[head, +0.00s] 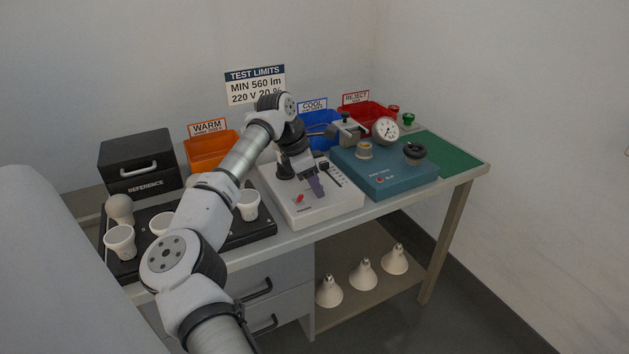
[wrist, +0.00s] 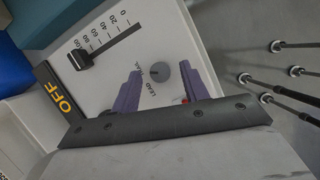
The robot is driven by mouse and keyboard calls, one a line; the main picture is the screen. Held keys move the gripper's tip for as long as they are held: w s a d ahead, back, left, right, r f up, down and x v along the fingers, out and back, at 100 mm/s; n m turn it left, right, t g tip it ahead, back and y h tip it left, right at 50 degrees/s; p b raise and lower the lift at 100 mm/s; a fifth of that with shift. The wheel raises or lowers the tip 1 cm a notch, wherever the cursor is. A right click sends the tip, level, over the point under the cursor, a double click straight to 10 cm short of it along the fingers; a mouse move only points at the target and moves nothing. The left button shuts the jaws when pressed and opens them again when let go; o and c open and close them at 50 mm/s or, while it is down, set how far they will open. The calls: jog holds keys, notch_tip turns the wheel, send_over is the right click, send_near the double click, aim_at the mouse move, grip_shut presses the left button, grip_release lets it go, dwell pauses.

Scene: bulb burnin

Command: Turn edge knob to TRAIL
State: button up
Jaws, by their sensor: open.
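The edge knob (wrist: 160,71) is a small round grey dial on a white control box (head: 330,205). The words LEAD and TRAIL are printed beside it in the wrist view; its pointer is too small to read surely. My gripper (wrist: 161,80) has two purple fingers, open and apart, one on each side of the knob in that picture, with nothing between them. I cannot tell whether they touch the box. In the head view my gripper (head: 315,184) is over the white box and the knob is hidden behind it.
A black slider (wrist: 82,60) with a 0–100 scale and a red switch (head: 299,198) are on the same box, near my fingers.

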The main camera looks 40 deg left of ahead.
jog(key=v, duration=1.3)
jog(key=shift+s+r+b, duration=0.15)
jog(key=shift+r+b, duration=0.15)
jog(key=shift+b, duration=0.05)
jog(key=shift+a, duration=0.1)
